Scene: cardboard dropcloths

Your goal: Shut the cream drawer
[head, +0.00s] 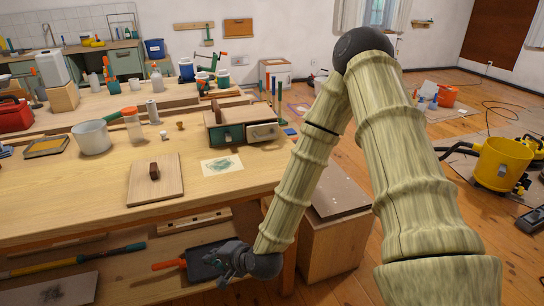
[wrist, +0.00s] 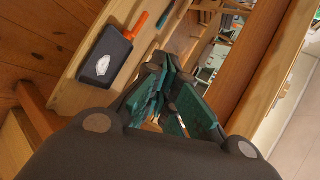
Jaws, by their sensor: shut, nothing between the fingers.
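A small dark green cabinet (head: 228,134) stands on the wooden workbench near its right end. Its cream drawer (head: 263,132) is at the right of the front and appears pulled out, with a dark handle on its face. My gripper (head: 232,262) is low, below the bench top and in front of the lower shelf, well apart from the cabinet. In the wrist view my gripper (wrist: 160,112) has its teal fingers together with nothing held. The cabinet and drawer cannot be made out in the wrist view.
A wooden box (head: 335,235) stands right of the bench.

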